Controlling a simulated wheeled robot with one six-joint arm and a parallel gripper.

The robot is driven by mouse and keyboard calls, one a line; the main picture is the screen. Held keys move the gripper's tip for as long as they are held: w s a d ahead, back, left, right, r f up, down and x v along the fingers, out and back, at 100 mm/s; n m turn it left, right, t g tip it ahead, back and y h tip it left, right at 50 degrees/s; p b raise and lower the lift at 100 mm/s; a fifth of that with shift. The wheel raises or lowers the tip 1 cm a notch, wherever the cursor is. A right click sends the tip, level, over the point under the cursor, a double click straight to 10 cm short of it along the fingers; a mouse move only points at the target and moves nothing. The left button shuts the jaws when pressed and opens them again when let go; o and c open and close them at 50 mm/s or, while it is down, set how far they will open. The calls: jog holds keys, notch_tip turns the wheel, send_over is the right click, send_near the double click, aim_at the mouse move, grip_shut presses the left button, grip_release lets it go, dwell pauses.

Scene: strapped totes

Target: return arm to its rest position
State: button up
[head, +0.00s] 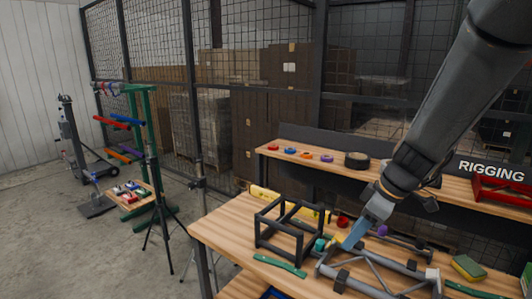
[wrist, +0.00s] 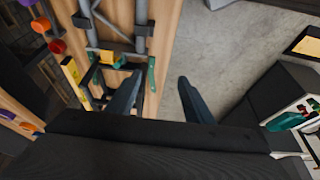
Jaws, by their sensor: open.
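My arm comes in from the upper right of the head view and reaches down over the wooden bench (head: 228,222). My gripper (head: 355,232) points down near the black cube frame (head: 262,232) and the grey tube frame (head: 375,285). In the wrist view the two dark blue fingers of my gripper (wrist: 158,95) stand wide apart with nothing between them. One finger overlaps the bench edge and the other lies over the concrete floor. The head view does not show clearly whether the fingers touch anything.
A green strap (head: 280,265) lies before the cube frame. A green-and-yellow sponge (head: 468,267) lies at the right. A raised shelf (head: 335,172) with tape rolls and a red tray (head: 500,190) stands behind.

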jog(key=s+a+f+m+g+h+b, duration=0.2)
jog(key=s+a+f+m+h+b, duration=0.1)
jog(key=s+f+m+b, duration=0.7)
jog(key=shift+s+f+m+h, duration=0.4)
jog(key=shift+s+f, duration=1)
jog(key=shift+f, duration=0.55)
